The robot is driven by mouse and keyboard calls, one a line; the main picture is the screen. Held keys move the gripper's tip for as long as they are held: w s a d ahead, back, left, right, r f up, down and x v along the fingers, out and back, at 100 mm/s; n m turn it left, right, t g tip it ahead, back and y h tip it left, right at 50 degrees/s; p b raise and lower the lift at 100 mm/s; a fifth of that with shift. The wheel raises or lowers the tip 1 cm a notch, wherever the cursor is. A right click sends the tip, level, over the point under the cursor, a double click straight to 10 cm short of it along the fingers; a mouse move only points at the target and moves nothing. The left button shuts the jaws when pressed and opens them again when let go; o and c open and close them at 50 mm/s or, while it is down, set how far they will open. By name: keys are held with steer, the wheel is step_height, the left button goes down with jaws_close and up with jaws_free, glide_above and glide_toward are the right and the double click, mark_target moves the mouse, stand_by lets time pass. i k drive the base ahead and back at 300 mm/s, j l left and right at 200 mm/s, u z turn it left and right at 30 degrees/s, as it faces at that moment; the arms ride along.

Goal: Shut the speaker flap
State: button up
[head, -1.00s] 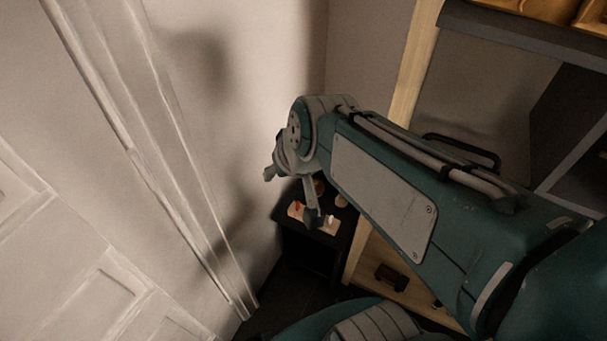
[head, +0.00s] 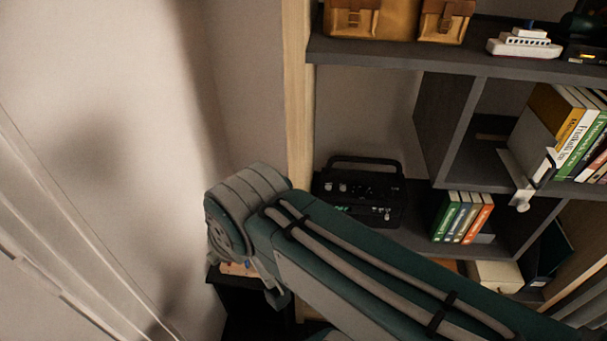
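A black box-shaped device with a carrying handle and knobs (head: 362,192), which looks like the speaker or a radio, stands on a dark shelf near the centre. I cannot make out a flap on it or tell its state. My arm reaches across the lower middle, in front of and below the device. My gripper (head: 275,293) hangs at the arm's far end, left of and below the device and apart from it. It is mostly hidden behind the arm, so its fingers cannot be judged.
The dark shelf unit (head: 440,62) holds several books (head: 463,217), a white toy ship (head: 524,43) and brown bags (head: 352,18). A wooden post (head: 298,100) borders it on the left. A small dark table (head: 236,281) stands below my elbow. A pale wall is at left.

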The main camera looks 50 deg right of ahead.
mark_target(388, 195)
steer(key=z, duration=1.95)
